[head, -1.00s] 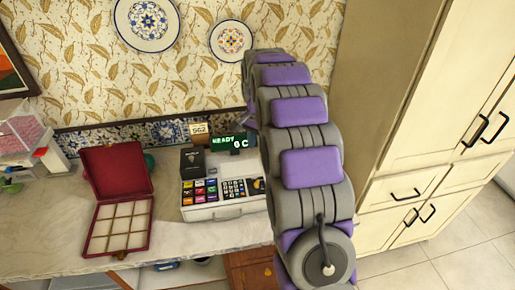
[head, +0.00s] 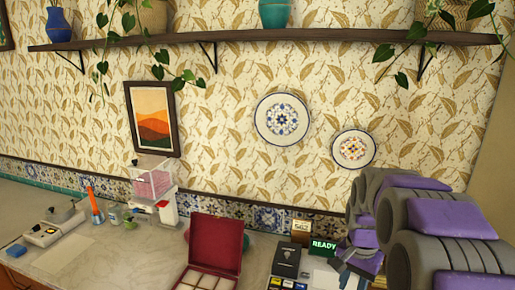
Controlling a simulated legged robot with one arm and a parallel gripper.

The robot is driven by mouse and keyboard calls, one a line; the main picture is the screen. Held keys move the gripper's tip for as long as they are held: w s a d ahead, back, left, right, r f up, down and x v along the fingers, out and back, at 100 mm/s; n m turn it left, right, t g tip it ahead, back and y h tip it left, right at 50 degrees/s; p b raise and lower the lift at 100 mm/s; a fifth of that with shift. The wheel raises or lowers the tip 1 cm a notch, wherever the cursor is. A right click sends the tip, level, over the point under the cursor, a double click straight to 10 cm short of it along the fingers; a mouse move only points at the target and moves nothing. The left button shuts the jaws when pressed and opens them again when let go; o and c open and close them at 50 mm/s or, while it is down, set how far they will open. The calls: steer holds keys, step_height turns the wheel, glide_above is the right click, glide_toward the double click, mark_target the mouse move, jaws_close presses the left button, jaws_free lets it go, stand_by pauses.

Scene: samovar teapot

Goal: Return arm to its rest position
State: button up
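My arm, with grey segments and purple pads, fills the lower right of the head view. It is folded in several bulky links in front of the wall. What looks like my gripper (head: 357,262) shows small and grey at the arm's left side, beside the cash register's green display (head: 323,248). Its fingers are too small and overlapped to tell whether they are open or shut. I see nothing held in it. No samovar or teapot can be made out in this view.
A pink-filled clear dispenser (head: 153,185), bottles and a small device are further left. A shelf (head: 270,38) with plants and vases runs above two wall plates (head: 282,118).

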steer(key=s+a+f+n, duration=0.1)
steer(key=s+a+n, duration=0.1)
steer(key=s, duration=0.8)
steer(key=s+a+n, duration=0.3)
steer(key=s+a, duration=0.1)
steer(key=s, duration=0.6)
steer(key=s+a+f+n+g, duration=0.1)
steer(key=s+a+n, duration=0.2)
steer(key=s, duration=0.7)
steer(key=shift+a+f+b, duration=0.2)
steer(key=shift+f+b, duration=0.15)
steer(key=shift+b, duration=0.1)
